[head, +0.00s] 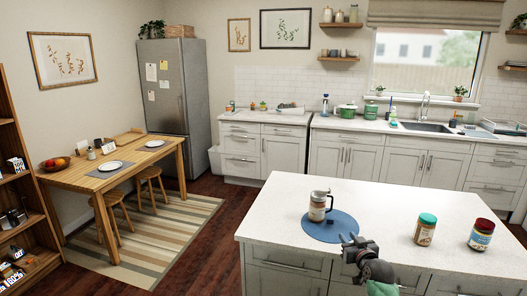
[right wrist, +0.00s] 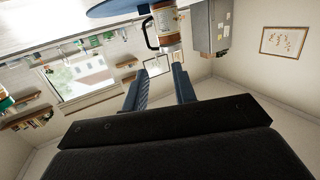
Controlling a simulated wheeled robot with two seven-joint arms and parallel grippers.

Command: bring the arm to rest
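My right gripper (head: 350,241) is above the front edge of the white kitchen island (head: 420,196). In the right wrist view its two fingers (right wrist: 160,88) stand apart with nothing between them, so it is open and empty. A handled jug-like container (head: 317,208) with a brown-and-white body stands upright on a round blue mat (head: 322,234), beyond the gripper and apart from it. It also shows in the right wrist view (right wrist: 166,27), where the scene appears upside down. My left gripper is not in view.
A green-lidded jar (head: 425,230) and a red-lidded jar (head: 481,235) stand on the island to the right of my right gripper. The island's far half is clear. A wooden dining table (head: 90,180) and an open shelf (head: 22,205) stand at the left.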

